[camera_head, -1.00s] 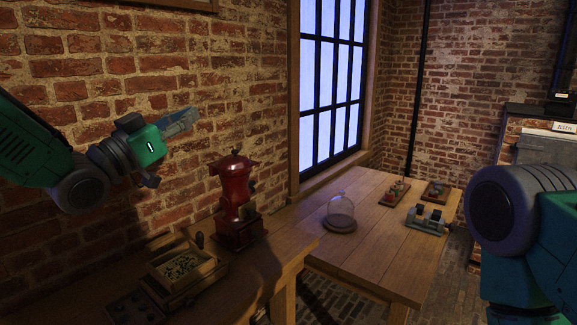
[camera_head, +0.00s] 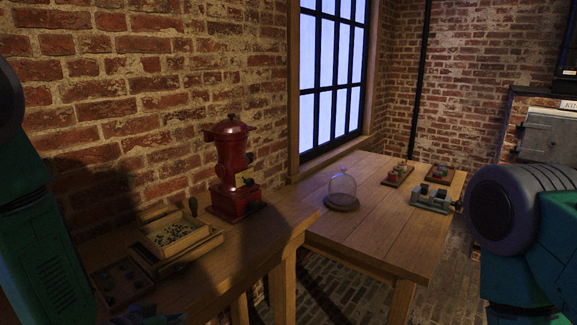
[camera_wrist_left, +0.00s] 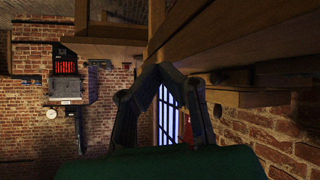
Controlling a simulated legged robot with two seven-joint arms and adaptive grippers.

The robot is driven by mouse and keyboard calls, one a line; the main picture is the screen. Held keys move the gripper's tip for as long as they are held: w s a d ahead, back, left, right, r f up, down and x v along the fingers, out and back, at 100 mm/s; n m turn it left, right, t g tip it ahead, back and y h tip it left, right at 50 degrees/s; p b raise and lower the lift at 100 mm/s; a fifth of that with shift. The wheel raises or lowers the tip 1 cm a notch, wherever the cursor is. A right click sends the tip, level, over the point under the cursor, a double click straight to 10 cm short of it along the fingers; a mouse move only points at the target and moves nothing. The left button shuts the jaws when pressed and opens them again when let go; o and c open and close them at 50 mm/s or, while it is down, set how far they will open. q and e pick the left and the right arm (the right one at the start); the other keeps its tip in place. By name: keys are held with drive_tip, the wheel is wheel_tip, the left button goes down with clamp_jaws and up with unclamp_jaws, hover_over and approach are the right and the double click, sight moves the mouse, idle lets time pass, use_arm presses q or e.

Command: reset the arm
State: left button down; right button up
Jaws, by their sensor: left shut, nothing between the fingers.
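My left arm comes down the left edge of the head view. A small part of my left gripper (camera_head: 150,319) shows at the bottom edge, low in front of the near table. In the left wrist view my left gripper (camera_wrist_left: 163,72) has its fingertips together, with nothing held. A wooden table edge (camera_wrist_left: 235,30) is close to the fingers there. My right arm shows at the right of the head view, but its gripper is out of frame.
A red grinder (camera_head: 232,170), a wooden box of small bits (camera_head: 172,240) and a dark tray (camera_head: 122,282) stand on the near table (camera_head: 262,240). The far table (camera_head: 375,240) holds a glass dome (camera_head: 342,190), a metal device (camera_head: 432,197) and two small trays (camera_head: 398,174).

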use_arm(q)
drive_tip(key=s+a+f+g+y+b, duration=0.2)
drive_tip(key=s+a+f+g+b, duration=0.1)
drive_tip(key=s+f, duration=1)
drive_tip(key=s+a+f+n+g+y+b, duration=0.1)
drive_tip(key=s+f+g+b, duration=0.5)
drive_tip(key=s+f, duration=0.7)
drive_tip(key=s+a+y, duration=0.1)
drive_tip(key=s+a, duration=0.1)
drive_tip(key=s, duration=0.2)
drive_tip(key=shift+a+f, duration=0.25)
drive_tip(key=shift+f, duration=0.05)
drive_tip(key=shift+a, duration=0.15)
